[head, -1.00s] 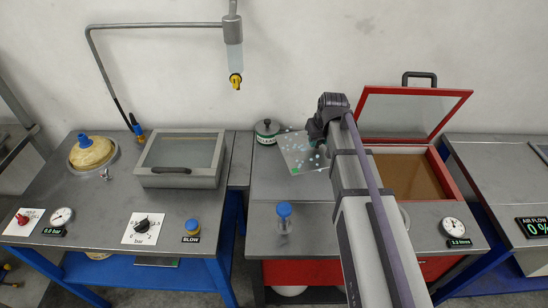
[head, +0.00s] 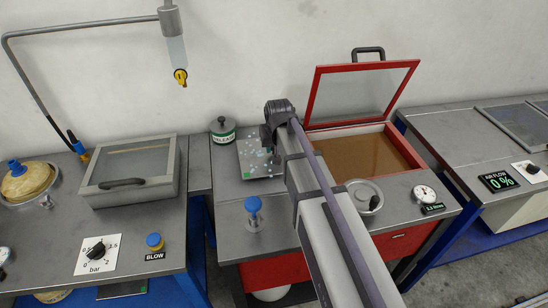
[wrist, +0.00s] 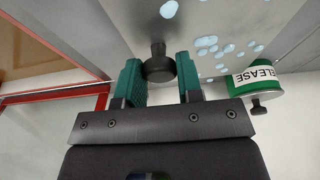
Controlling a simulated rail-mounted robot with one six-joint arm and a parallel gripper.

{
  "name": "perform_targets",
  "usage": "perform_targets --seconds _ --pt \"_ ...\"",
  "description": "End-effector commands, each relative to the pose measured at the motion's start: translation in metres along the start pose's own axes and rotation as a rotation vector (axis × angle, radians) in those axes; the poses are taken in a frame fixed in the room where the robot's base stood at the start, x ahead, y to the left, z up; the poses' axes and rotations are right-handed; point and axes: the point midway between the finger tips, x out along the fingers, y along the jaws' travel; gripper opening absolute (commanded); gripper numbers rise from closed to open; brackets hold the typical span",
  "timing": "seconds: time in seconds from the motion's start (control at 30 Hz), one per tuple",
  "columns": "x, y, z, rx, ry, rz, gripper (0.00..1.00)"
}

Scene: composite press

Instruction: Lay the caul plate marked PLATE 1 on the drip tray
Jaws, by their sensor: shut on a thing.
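A flat grey plate with pale blue spots and a small green corner mark (head: 257,160) is at the left of the red-framed press, mostly left of my gripper. No PLATE 1 lettering can be read. In the wrist view the spotted surface (wrist: 205,22) fills the upper middle. A dark round knob (wrist: 158,68) stands out from it. My gripper (wrist: 160,80) has its two green fingers shut on this knob, one on each side. In the head view my wrist hides the fingers and knob. I cannot make out the drip tray apart from the plate, nor whether the plate touches what is below.
A green RELEASE tin (head: 222,132) stands close behind the plate's left side. The red-framed press (head: 370,150) has its glass lid raised on the right. A grey lidded box (head: 130,172) is on the left bench.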

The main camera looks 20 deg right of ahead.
Motion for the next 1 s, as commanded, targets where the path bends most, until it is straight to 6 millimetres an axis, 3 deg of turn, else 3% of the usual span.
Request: perform_targets --seconds 0.03,0.1,0.47,0.5,0.73,1.0 --pt "0.0199 0.0 0.0061 0.0 0.0 0.0 0.0" --pt "0.0282 -0.0001 0.0087 0.0 0.0 0.0 0.0" --pt "0.0277 -0.0001 0.0085 0.0 0.0 0.0 0.0" --pt "0.027 0.0 0.0083 0.0 0.0 0.0 0.35" --pt "0.0263 0.0 0.0081 0.0 0.0 0.0 0.57" --pt "0.0247 0.0 0.0077 0.0 0.0 0.0 0.59"
